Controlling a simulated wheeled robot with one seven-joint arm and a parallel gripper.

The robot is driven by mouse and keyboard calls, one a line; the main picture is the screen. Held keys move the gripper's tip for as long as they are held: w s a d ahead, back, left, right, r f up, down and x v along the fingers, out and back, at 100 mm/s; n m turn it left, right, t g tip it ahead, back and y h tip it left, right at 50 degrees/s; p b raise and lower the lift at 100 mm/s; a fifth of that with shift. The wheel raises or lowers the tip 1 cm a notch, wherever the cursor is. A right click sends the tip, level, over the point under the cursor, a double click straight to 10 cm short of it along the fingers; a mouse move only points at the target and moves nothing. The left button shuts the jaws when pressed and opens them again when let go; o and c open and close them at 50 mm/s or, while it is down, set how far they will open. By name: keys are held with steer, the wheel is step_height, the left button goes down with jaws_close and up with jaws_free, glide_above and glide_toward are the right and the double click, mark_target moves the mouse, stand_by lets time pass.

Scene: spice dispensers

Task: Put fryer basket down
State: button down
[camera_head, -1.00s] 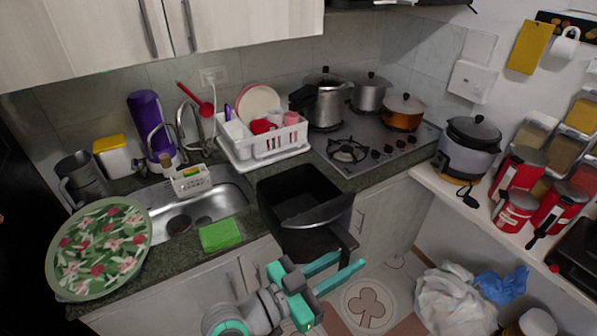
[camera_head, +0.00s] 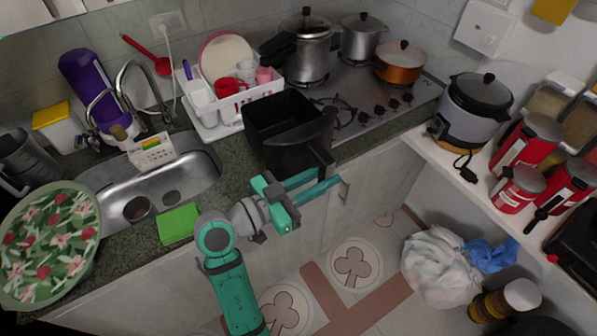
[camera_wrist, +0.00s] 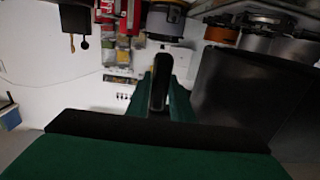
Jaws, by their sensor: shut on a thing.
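The black fryer basket (camera_head: 286,142) is an open square box in the head view, upright over the counter between the sink and the stove, just in front of the dish rack. I cannot tell whether its bottom touches the counter. Its black handle (camera_head: 322,156) points toward the front right, past the counter edge. My gripper (camera_head: 326,181) is shut on this handle. In the wrist view the handle (camera_wrist: 161,82) lies between the two green fingers, and the dark basket wall (camera_wrist: 242,100) fills the right side.
The white dish rack (camera_head: 240,108) with dishes stands close behind the basket. The stove (camera_head: 385,100) with pots is at the right, the sink (camera_head: 175,172) and a green sponge (camera_head: 179,223) at the left. A rice cooker (camera_head: 472,110) and red canisters stand on the right shelf.

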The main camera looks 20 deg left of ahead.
steer(key=w+a+f, duration=0.1)
steer(key=a+f, duration=0.1)
steer(key=w+a+f, duration=0.3)
steer(key=a+f, duration=0.1)
steer(key=shift+w+f, duration=0.15)
steer(key=shift+w, duration=0.15)
steer(key=shift+w+a+f, duration=0.15)
steer(key=shift+a+f, duration=0.05)
steer(key=shift+f, duration=0.85)
steer(key=shift+w+a+f, duration=0.1)
steer(key=shift+a+f, duration=0.05)
steer(key=shift+f, duration=1.1)
steer(key=c, duration=1.6)
jaws_free()
steer(key=shift+o, duration=0.2)
steer(key=shift+r, duration=0.1)
